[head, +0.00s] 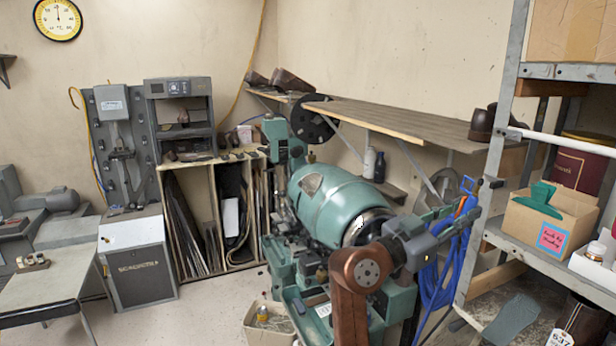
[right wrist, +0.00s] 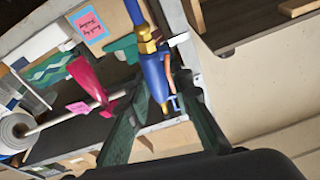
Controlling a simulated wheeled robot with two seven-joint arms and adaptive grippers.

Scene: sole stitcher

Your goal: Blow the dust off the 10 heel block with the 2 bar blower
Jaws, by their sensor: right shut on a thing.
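A blue air blower (right wrist: 157,78) with a brass fitting and an orange-copper lever shows in the right wrist view. My right gripper (right wrist: 162,92) is shut on it, with one dark finger on each side. In the head view the right gripper (head: 468,207) is at the shelf's left upright, with the blower's blue and orange parts (head: 461,207) at its fingers. No pressure marking is readable on the blower. Small blocks (head: 32,263) lie on the grey table at the left; I cannot tell whether one is the 10 heel block. My left gripper is not in view.
A blue coiled hose (head: 438,270) hangs below the blower. A metal shelf (head: 478,240) with a cardboard box (head: 548,222) stands at the right. A green machine (head: 330,200) fills the middle. A grey table (head: 50,285) stands at the left, with open floor before it.

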